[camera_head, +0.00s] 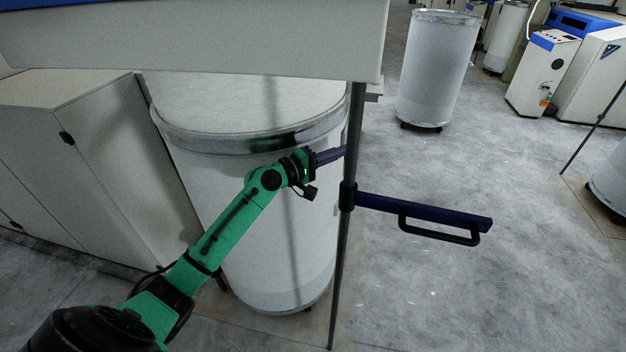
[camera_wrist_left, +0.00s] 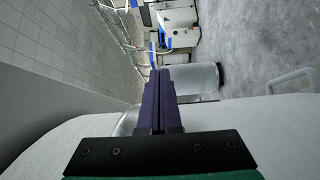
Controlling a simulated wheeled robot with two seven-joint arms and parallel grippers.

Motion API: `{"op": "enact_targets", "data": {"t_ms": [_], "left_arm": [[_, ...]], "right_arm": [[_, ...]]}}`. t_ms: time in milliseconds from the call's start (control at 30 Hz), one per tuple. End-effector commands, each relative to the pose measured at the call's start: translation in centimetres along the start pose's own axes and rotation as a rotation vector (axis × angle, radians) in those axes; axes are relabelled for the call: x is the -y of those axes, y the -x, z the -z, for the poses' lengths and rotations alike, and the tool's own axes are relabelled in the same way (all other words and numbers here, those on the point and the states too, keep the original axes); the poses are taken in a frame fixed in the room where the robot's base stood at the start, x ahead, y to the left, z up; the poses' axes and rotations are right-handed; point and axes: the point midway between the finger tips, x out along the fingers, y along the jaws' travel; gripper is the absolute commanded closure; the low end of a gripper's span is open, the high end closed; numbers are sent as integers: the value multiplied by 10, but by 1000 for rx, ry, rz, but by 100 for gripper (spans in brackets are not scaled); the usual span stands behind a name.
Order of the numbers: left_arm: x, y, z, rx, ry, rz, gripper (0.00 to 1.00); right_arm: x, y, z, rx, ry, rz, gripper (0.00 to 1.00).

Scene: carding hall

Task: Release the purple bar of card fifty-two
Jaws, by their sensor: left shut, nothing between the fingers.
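The purple bar (camera_head: 425,210) sticks out to the right from a dark upright post (camera_head: 342,250), fixed there by a black collar (camera_head: 348,195). A black loop handle (camera_head: 440,232) hangs under its outer half. My left gripper (camera_head: 332,155) has purple fingers, shut together and empty. In the head view they point right, their tips at the post's edge, above and left of the bar. I cannot tell whether they touch the post. The closed fingers also show in the left wrist view (camera_wrist_left: 158,100). No card number is readable. My right gripper is not in view.
A large white can (camera_head: 270,220) stands behind my left arm, under a pale machine overhang (camera_head: 200,40). Grey cabinets (camera_head: 75,150) stand at left. Another white can (camera_head: 435,70) stands farther back. The grey floor right of the bar is open.

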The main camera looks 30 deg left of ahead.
Motion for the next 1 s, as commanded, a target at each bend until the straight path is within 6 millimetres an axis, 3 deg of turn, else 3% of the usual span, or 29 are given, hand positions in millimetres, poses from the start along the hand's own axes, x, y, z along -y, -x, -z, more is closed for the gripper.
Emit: {"op": "enact_targets", "data": {"t_ms": [167, 433, 700, 1000], "left_arm": [[6, 34, 0, -1, -1, 4, 100], [6, 85, -1, 1, -3, 8, 100], [34, 85, 4, -22, -62, 73, 100], [35, 85, 4, -22, -65, 76, 100]], "right_arm": [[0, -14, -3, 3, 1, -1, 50], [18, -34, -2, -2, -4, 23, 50], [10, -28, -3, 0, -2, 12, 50], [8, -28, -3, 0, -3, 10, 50]]}}
